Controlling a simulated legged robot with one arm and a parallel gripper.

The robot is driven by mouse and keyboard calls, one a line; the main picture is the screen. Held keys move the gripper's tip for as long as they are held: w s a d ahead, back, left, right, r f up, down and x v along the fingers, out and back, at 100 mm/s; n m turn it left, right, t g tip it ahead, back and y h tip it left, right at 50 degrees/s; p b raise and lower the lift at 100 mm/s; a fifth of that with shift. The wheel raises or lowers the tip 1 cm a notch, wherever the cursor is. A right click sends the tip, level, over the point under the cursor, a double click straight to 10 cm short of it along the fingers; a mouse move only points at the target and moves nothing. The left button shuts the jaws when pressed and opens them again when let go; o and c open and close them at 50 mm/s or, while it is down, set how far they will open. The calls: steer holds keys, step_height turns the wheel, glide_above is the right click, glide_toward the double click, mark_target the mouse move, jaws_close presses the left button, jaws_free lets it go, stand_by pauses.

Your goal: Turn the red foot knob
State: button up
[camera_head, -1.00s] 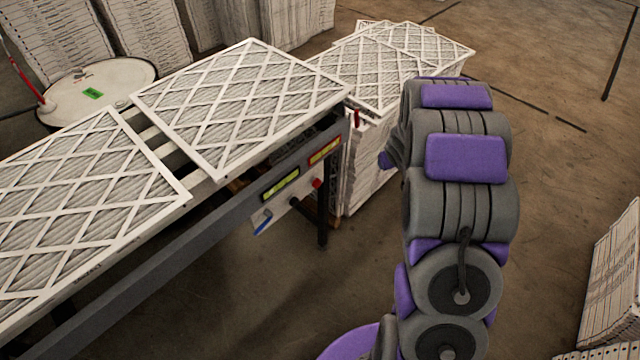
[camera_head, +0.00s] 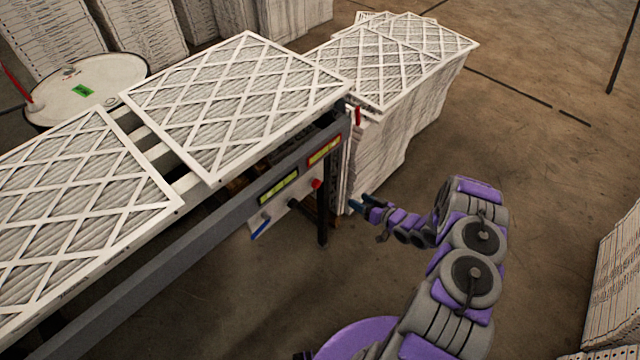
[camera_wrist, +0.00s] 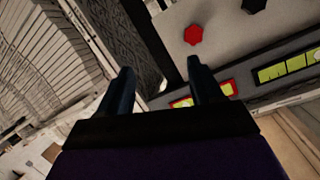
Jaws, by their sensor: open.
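The red knob (camera_head: 316,183) sits on a light panel on the side of the conveyor frame, near its right end. In the wrist view the red knob (camera_wrist: 193,35) shows as a small faceted shape at the upper middle, beyond and above the fingertips. My gripper (camera_head: 360,203) is to the right of the knob and apart from it, pointing toward the conveyor. In the wrist view my gripper (camera_wrist: 160,75) has its two dark fingers spread, with nothing between them. Whether this knob is the foot knob I cannot tell.
A blue handle (camera_head: 261,228) and a dark knob (camera_head: 293,203) share the panel, below yellow-green and red-framed displays. Filters lie on the conveyor (camera_head: 190,220). A filter stack (camera_head: 400,130) stands behind my gripper.

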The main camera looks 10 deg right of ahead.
mark_target(318, 186)
steer(key=s+a+f+m+t+y, duration=0.1)
steer(key=s+a+f+t+y, duration=0.1)
steer(key=s+a+y, duration=0.15)
steer(key=shift+h, duration=0.45)
steer(key=x, duration=0.6)
steer(key=b+x, duration=0.1)
steer(key=x, duration=0.4)
steer(key=b+x, duration=0.1)
steer(key=x, duration=0.5)
steer(key=shift+w+a+r, duration=0.15)
steer(key=shift+w+r, duration=0.2)
steer(key=shift+c, duration=0.3)
steer(key=c, duration=0.9)
